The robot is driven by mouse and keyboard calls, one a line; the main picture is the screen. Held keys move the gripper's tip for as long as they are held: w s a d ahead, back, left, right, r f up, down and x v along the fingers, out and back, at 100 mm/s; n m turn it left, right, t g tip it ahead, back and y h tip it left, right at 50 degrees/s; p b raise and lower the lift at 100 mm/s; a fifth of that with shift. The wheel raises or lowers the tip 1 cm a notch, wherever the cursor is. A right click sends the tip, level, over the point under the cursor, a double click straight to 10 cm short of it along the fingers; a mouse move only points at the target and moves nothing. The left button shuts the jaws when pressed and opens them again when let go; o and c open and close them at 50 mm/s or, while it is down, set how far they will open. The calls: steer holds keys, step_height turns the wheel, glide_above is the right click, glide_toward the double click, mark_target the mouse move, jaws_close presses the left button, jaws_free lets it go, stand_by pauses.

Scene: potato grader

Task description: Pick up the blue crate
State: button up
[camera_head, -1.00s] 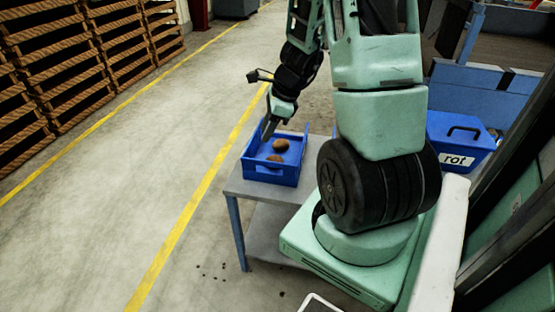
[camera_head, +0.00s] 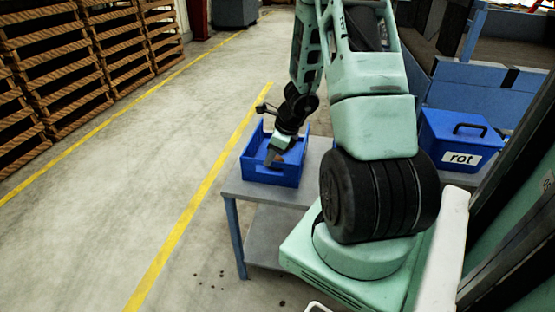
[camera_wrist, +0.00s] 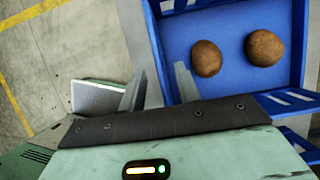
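The blue crate (camera_head: 270,176) stands on a small grey table in the head view. Its blue wall (camera_wrist: 156,45) and floor fill the upper right of the wrist view. Two brown potatoes, one on the left (camera_wrist: 206,58) and one on the right (camera_wrist: 264,48), lie inside it. In the wrist view my gripper (camera_wrist: 158,85) is open, with one finger outside the crate wall and one inside. Gaps show between the fingers and the wall.
The grey table (camera_head: 232,188) has little free room around the crate. A blue lidded box marked "rot" (camera_head: 460,140) stands to the right, beyond my arm. Wooden pallet crates (camera_head: 75,60) are stacked at the left. The floor between is clear.

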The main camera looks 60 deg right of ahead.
steer(key=x, duration=0.1)
steer(key=b+x, duration=0.1)
steer(key=x, duration=0.1)
steer(key=b+x, duration=0.1)
steer(key=x, duration=0.1)
steer(key=shift+s+d+f, duration=0.1)
steer(key=shift+s+f, duration=0.15)
steer(key=shift+r, duration=0.1)
jaws_close()
